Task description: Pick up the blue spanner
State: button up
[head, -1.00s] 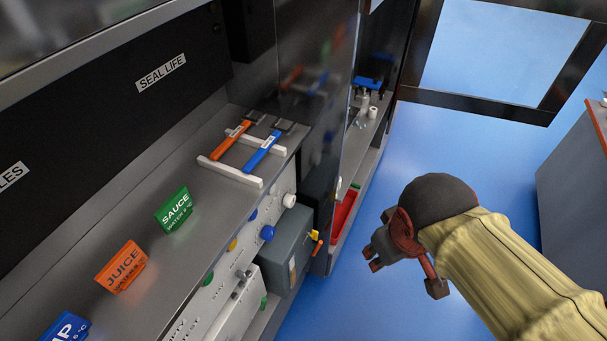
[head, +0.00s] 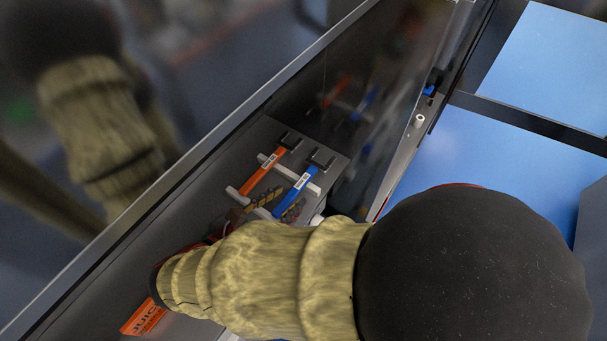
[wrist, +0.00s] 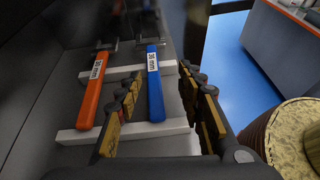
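The blue spanner (head: 292,196) lies across two white rails (head: 312,187) on a grey shelf, its dark jaw at the far end. In the wrist view the blue spanner (wrist: 155,90) has a white size label and lies between my fingers. My gripper (wrist: 161,80) is open, one finger on each side of the blue handle, with visible gaps. In the head view my gripper (head: 277,204) reaches over the near part of the spanner, and my arm hides the near rail's right part.
An orange spanner (head: 262,174) lies parallel on the same rails, just left of the blue one and close to my left finger. It also shows in the wrist view (wrist: 93,90). A dark wall stands behind the shelf. An orange JUICE sign (head: 144,317) is at lower left.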

aim_at(301, 182)
jog(key=shift+s+a+n+t, duration=0.15)
jog(key=shift+a+n+t, duration=0.25)
jog(key=shift+a+n, duration=0.3)
jog(key=x, duration=0.7)
jog(key=shift+d, duration=0.15)
jog(key=shift+c, duration=0.5)
grip_shut()
